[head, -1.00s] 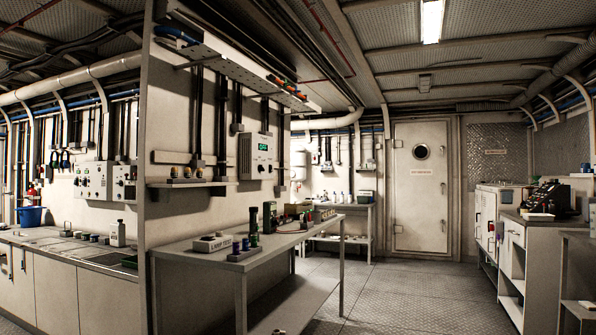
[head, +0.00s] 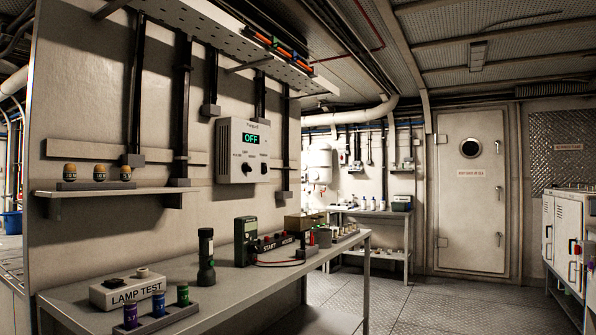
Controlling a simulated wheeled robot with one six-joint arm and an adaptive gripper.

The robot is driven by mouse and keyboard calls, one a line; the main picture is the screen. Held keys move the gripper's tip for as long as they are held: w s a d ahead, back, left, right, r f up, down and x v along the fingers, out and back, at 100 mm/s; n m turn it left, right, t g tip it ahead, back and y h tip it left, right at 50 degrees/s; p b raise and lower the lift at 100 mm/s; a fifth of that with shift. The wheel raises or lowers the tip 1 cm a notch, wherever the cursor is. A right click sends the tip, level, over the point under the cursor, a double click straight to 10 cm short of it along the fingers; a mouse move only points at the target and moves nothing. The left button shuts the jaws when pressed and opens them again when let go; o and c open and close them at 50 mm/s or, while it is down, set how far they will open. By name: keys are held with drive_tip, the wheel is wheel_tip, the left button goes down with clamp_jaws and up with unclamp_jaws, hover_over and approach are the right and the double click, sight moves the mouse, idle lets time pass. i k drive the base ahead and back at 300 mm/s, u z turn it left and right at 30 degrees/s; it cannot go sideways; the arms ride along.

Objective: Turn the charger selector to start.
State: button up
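A pale control box (head: 242,136) hangs on the wall above the bench, and its lit green display (head: 251,139) reads OFF. Below the display is a dark knob (head: 247,170) with small labels around it, and another dark knob or button (head: 264,168) is to its right. The small labels and the knob's pointing direction are too small to read. I cannot tell for sure that this box is the charger. A dark device (head: 275,243) on the bench has white lettering that seems to include START. My gripper is not in view.
The bench (head: 215,286) below the box holds a lamp test box (head: 127,291), a dark flashlight (head: 206,258), a meter (head: 246,240) and batteries in a rack. A wall shelf (head: 125,187) juts out at left. Floor (head: 430,302) is clear at right, before the door (head: 470,190).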

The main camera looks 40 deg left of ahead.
sight(246, 168)
drive_tip(key=u, duration=0.3)
drive_tip(key=i, duration=1.35)
drive_tip(key=u, duration=0.75)
